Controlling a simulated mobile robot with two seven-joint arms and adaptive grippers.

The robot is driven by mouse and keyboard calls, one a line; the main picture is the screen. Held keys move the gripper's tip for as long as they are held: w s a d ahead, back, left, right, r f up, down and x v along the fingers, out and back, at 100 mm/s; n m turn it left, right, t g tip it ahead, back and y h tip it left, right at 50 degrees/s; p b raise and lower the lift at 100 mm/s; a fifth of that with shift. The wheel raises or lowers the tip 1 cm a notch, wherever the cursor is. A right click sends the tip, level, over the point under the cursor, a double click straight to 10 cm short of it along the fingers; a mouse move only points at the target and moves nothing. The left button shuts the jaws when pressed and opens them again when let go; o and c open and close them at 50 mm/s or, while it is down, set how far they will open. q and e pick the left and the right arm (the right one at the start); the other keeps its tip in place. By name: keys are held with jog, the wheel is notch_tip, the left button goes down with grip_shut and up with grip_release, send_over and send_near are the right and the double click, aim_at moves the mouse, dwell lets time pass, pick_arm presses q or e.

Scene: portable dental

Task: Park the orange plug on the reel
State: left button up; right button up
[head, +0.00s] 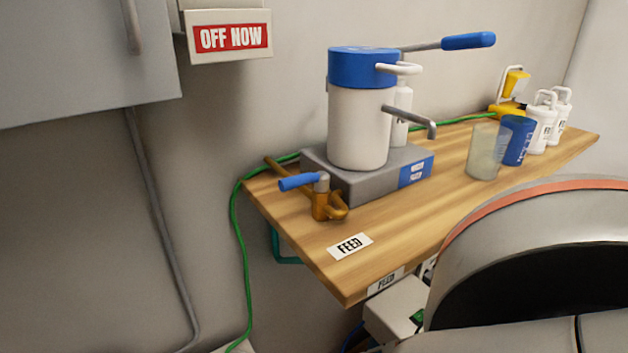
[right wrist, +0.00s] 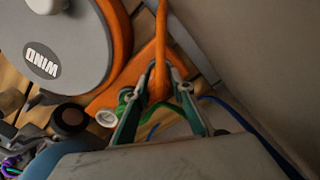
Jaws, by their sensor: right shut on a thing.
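In the right wrist view, my right gripper (right wrist: 164,82) is shut on the orange plug (right wrist: 160,88); its fingers hide part of it. An orange cable runs up from the plug to the top edge. The reel (right wrist: 62,28) is at the upper left of that view, a grey disc labelled WIND with an orange rim. An orange plate (right wrist: 112,93) lies beside the reel, behind the fingertips; I cannot tell whether the plug touches it. The head view shows neither the reel nor the plug. My left gripper is in no view.
A wooden shelf (head: 300,240) carries a white canister (head: 357,125) with a blue lid, a brass valve (head: 322,205), a clear cup (head: 484,152) and a blue cup (head: 518,140). A green hose (head: 240,240) hangs left. In the wrist view, a blue cable (right wrist: 245,122) runs right of the gripper.

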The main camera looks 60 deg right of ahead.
jog(key=shift+f, duration=0.65)
jog(key=o, duration=1.2)
jog(key=shift+r, duration=0.1)
notch_tip(320, 180, up, 12)
jog(key=shift+f, duration=0.1)
